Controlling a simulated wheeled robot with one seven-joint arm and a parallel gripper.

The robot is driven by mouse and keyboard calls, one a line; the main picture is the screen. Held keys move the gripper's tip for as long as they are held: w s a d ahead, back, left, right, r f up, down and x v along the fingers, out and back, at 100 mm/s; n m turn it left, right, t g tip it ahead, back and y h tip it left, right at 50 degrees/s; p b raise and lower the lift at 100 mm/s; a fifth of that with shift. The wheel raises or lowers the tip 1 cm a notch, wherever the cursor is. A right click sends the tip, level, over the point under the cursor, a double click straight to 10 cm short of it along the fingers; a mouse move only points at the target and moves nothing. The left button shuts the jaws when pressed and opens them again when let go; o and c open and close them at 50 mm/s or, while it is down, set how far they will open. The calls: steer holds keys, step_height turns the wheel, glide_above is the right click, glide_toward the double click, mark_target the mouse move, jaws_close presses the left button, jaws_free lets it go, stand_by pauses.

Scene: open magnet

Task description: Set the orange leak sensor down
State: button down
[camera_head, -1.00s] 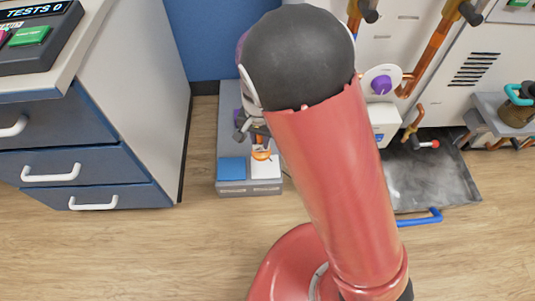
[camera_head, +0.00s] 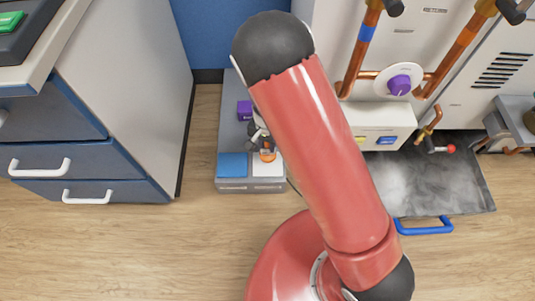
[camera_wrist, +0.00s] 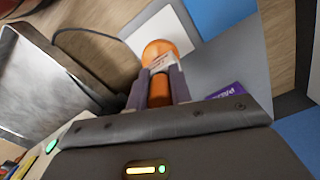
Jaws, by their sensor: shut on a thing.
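The orange leak sensor (camera_wrist: 158,52) is between the fingers of my gripper (camera_wrist: 160,88) in the wrist view. My gripper is shut on it. The sensor's round orange end is over a white square pad (camera_wrist: 178,32); I cannot tell whether it touches the pad. In the head view the sensor (camera_head: 268,156) shows as a small orange spot at the white pad (camera_head: 268,170) on a low grey platform (camera_head: 250,187). My gripper (camera_head: 266,147) is partly hidden there behind my red arm.
A blue pad (camera_head: 232,165) lies left of the white one, and a purple block (camera_head: 244,110) stands farther back on the platform. A drawer cabinet (camera_head: 120,110) stands at left. A metal tray (camera_head: 425,180) with a blue handle is at right, below copper pipes (camera_head: 362,50).

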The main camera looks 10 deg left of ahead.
mark_target(267, 153)
steer(key=shift+f+b, duration=0.4)
steer(key=shift+f, duration=2.45)
steer(key=shift+f, duration=0.15)
steer(key=c, duration=1.3)
jaws_free()
steer(key=shift+o, duration=0.2)
